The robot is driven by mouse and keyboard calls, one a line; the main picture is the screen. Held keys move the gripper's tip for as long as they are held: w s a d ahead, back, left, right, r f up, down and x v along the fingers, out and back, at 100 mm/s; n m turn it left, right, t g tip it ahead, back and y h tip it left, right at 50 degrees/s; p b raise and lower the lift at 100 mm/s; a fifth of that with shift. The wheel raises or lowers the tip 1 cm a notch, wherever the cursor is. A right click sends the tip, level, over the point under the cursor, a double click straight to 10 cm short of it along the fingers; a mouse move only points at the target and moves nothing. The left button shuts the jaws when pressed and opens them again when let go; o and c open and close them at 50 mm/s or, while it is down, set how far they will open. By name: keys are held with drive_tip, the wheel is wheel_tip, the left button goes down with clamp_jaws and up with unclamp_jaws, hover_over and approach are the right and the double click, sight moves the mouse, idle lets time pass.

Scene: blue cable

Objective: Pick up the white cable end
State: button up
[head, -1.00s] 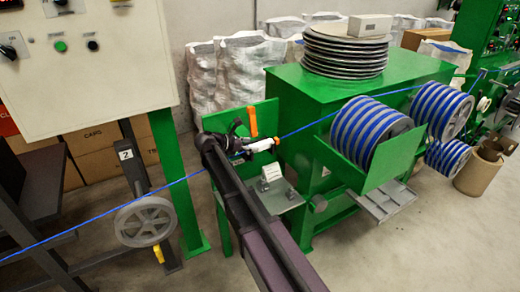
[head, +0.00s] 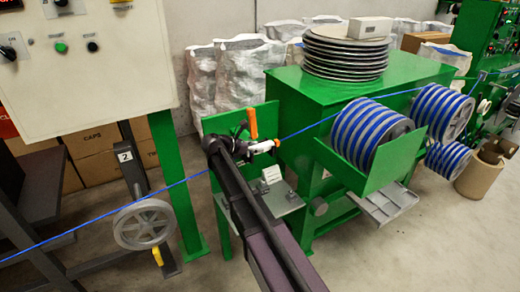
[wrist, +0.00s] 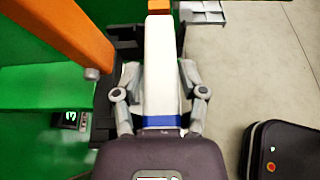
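The white cable end (head: 262,146) is a short white piece with an orange tip, at the green stand left of the spool machine. It also shows in the wrist view (wrist: 160,65), running lengthwise between my fingers, with a blue band (wrist: 162,122) close to my palm. My gripper (head: 250,149) is at the white piece, one finger on each side of it (wrist: 160,85). The fingers look very close to its sides; I cannot tell whether they press on it. The blue cable (head: 305,127) runs from the stand up to the spools.
An orange lever (head: 253,122) rises beside the white piece, and a green plate stands behind it. A grey shelf with a white label (head: 272,174) is below. The floor at front right is clear.

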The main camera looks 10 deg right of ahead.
sight(256, 146)
clamp_jaws()
drive_tip(key=shift+r, duration=0.1)
wheel_tip(256, 146, up, 3)
drive_tip(key=p, duration=0.3)
drive_tip(key=shift+r+p, duration=0.2)
drive_tip(key=shift+p, duration=0.1)
drive_tip(key=s+a+r+p, duration=0.1)
drive_tip(key=s, duration=1.5)
drive_tip(key=shift+a+r, duration=0.2)
drive_tip(key=shift+d, duration=0.1)
